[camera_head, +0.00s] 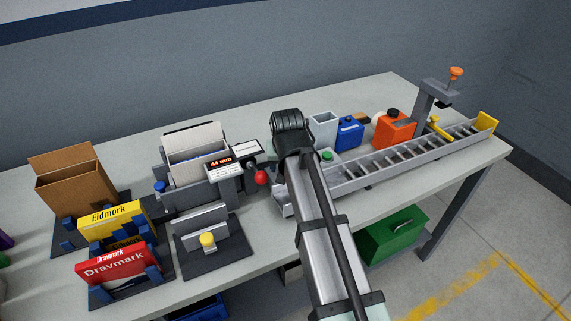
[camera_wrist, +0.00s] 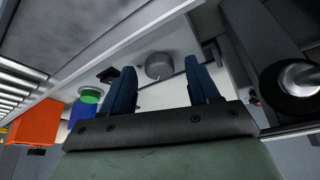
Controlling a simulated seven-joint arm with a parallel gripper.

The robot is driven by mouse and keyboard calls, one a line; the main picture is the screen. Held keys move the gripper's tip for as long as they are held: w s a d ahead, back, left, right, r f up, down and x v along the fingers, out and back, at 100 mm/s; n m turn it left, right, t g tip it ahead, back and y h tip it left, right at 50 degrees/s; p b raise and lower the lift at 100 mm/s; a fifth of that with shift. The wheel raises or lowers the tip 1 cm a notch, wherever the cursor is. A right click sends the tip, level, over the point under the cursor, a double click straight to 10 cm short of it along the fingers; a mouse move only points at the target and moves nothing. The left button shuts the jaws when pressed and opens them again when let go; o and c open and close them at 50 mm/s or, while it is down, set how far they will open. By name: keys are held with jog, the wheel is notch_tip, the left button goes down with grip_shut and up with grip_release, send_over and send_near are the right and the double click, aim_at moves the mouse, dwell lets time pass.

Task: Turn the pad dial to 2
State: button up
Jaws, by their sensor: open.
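A grey round knob (camera_wrist: 158,66), which looks like the pad dial, sits on a pale surface in the wrist view. Its markings and setting are too small to read. My gripper (camera_wrist: 160,72) is open, with its two dark blue fingers apart and the knob showing between and beyond them. I cannot tell whether either finger touches it. In the head view my arm reaches over the table, and its black upper joint hides the fingers and the dial.
A machine with a "44 mm" display (camera_head: 221,162) and a red ball knob (camera_head: 261,177) stands left of my arm. A roller conveyor (camera_head: 365,178), an orange container (camera_head: 394,131) and a blue container (camera_head: 349,132) are to the right. Boxes, including a red one (camera_head: 112,264), stand at left.

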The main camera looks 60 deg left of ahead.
jog(key=v, duration=1.4)
jog(key=shift+s+f, duration=0.1)
dwell(0.4)
